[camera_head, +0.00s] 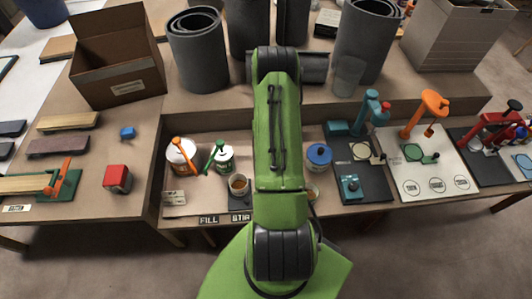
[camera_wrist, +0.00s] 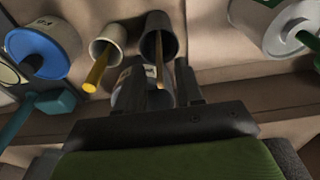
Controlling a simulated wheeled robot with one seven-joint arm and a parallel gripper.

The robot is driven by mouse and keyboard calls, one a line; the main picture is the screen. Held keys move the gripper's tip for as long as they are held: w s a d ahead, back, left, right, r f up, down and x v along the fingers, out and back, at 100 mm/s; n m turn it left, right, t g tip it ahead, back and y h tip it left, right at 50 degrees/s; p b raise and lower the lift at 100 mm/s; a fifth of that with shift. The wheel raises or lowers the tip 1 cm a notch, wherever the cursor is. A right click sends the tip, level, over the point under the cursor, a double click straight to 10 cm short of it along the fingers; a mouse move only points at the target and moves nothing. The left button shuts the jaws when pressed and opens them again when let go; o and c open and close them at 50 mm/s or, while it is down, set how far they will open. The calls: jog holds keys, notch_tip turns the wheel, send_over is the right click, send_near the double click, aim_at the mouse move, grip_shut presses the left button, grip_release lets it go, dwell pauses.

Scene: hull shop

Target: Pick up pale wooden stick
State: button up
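In the wrist view a pale wooden stick (camera_wrist: 159,62) leans out of a dark cup (camera_wrist: 158,30). My gripper (camera_wrist: 163,78) is just in front of it, with its dark fingers apart on either side of the stick's near end. I cannot tell whether a finger touches it. A yellow stick (camera_wrist: 97,72) stands in a paler cup (camera_wrist: 108,33) to the left. A grey labelled cup (camera_wrist: 130,90) shows partly behind the fingers. In the head view my green arm hides the gripper and these sticks.
A blue-lidded tin (camera_wrist: 35,50) and a teal tool (camera_wrist: 45,108) are at left in the wrist view; a green-and-white can (camera_wrist: 275,28) is at right.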

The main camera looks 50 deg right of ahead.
notch_tip(320, 180, down, 2)
jog(key=shift+w+d+f, duration=0.15)
grip_shut()
